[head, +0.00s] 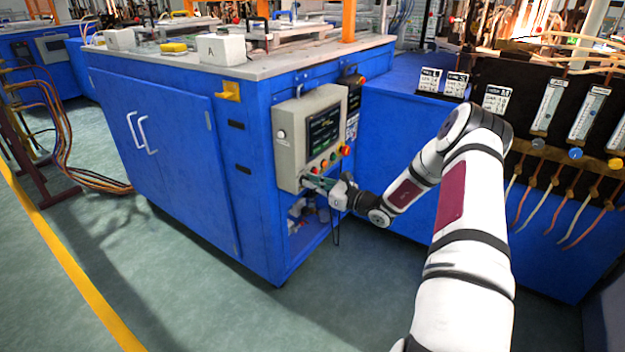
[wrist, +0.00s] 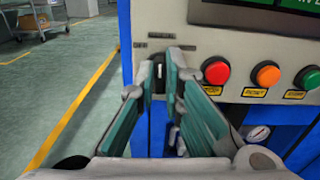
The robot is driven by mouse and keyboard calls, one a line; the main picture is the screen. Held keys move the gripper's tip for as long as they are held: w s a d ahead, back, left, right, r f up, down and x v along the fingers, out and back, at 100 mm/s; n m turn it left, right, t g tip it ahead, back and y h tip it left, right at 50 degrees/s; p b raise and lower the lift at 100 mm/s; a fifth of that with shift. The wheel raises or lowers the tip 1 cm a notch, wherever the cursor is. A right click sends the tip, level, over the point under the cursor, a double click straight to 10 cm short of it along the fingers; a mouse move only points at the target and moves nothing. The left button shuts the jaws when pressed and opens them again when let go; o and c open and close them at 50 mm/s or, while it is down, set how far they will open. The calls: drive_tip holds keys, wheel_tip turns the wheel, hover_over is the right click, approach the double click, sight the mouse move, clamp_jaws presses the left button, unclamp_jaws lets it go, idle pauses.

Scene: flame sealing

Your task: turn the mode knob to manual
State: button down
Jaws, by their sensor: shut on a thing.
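The mode knob (wrist: 158,72) is black with a pale upright mark. It sits at the lower left of the grey control box (wrist: 255,45) in the wrist view, below several small labels too blurred to read. My gripper (wrist: 160,62) is shut on the knob, with one teal-lined finger on each side of it. In the head view my gripper (head: 307,181) reaches the lower front of the control box (head: 287,160), and its fingers hide the knob there.
Red (wrist: 216,72), orange (wrist: 267,75) and green (wrist: 307,78) buttons sit close to the right of my fingers. A dark screen (head: 323,129) is above them. The box is mounted on a blue cabinet (head: 175,165) with an open lower bay.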

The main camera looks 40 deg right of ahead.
drive_tip(key=shift+w+r+m, duration=0.1)
drive_tip(key=shift+r+m, duration=0.05)
drive_tip(key=shift+m, duration=0.15)
drive_tip(key=c, duration=1.7)
unclamp_jaws()
drive_tip(key=v, duration=1.2)
